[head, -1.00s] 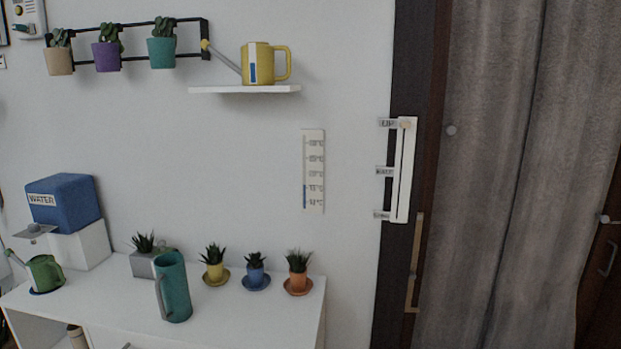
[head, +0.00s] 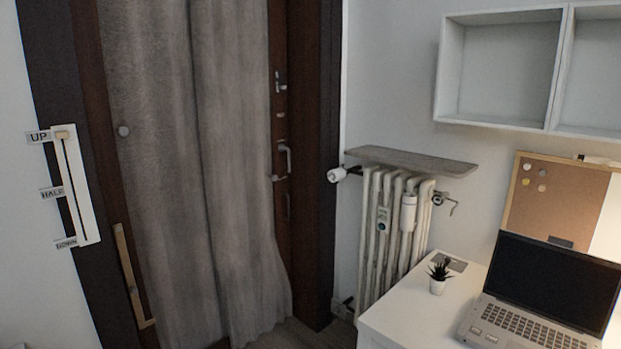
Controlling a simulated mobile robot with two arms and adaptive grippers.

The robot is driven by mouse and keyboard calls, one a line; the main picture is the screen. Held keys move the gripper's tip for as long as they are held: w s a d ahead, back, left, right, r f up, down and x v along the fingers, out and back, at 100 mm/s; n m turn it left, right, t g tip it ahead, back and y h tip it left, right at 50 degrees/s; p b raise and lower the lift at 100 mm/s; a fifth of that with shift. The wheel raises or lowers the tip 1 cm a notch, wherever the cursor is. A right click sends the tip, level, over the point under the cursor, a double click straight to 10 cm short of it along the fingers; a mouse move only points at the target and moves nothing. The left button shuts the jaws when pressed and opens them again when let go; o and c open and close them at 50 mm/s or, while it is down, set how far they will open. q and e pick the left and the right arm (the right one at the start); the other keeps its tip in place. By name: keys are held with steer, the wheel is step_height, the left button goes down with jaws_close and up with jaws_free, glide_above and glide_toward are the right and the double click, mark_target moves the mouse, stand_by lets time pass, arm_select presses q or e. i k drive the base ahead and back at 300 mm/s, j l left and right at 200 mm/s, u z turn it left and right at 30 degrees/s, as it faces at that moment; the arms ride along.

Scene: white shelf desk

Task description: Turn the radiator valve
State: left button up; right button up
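A white ribbed radiator (head: 378,240) stands against the wall right of the dark door, with a wooden shelf board (head: 410,160) above it. A white valve knob (head: 337,175) sits at the radiator's upper left, next to the door frame. A dark metal fitting (head: 444,201) shows at its upper right. A white cylinder (head: 408,213) and a small dial-like piece (head: 383,217) are on its front. The desk hides the radiator's lower right. Neither of my grippers shows in the head view.
A grey curtain (head: 190,170) covers much of the door. Some floor (head: 310,334) shows between door and desk.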

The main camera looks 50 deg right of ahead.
mark_target(335, 176)
steer(key=i+l+z, duration=0.1)
steer(key=z, duration=0.25)
steer(key=i+z, duration=0.2)
steer(key=z, duration=0.2)
steer(key=i+z, duration=0.15)
steer(key=z, duration=0.2)
